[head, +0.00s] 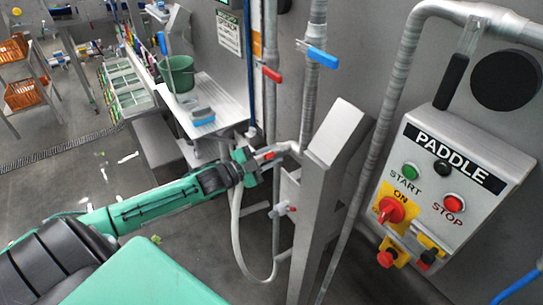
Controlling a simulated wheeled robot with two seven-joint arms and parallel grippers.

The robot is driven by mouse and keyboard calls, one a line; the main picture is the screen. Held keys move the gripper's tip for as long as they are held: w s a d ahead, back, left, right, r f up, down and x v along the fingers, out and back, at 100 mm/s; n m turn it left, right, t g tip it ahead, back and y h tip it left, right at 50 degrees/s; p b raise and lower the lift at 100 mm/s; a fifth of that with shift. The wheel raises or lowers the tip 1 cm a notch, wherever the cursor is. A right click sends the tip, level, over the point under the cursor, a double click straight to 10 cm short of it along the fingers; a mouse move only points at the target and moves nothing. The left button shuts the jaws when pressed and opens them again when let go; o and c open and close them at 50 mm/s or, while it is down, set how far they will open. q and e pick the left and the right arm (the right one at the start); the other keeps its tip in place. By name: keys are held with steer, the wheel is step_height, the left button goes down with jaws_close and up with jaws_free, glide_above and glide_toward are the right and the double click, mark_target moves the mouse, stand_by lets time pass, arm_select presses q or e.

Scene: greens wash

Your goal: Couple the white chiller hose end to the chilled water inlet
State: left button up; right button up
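A pale white hose (237,232) hangs in a U-shaped loop below my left gripper, left of a grey metal post. Its upper left part runs up behind my gripper, so its end is hidden or too small to make out. My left gripper (256,164), on the green arm from the left, is at a metal pipe fitting (285,148) with a red part (269,155). I cannot tell whether the fingers are closed on anything or whether hose and fitting touch. No label identifies the chilled water inlet. My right gripper is not in view.
A slanted grey post (333,150) stands just right of the fitting. Pipes with a red valve handle (271,74) and a blue one (322,57) rise behind. A PADDLE control box (455,165) is at right. A bench (222,98) holds a green bucket (178,74).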

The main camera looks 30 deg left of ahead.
arm_select(q)
steer(key=shift+o, duration=0.3)
steer(key=shift+a, duration=0.1)
steer(key=shift+s+a+f, duration=0.1)
steer(key=shift+s+a, duration=0.1)
steer(key=shift+s, duration=0.2)
steer(key=b+v, duration=0.4)
steer(key=v, duration=0.8)
steer(key=shift+s+a, duration=0.15)
steer(key=shift+s, duration=0.2)
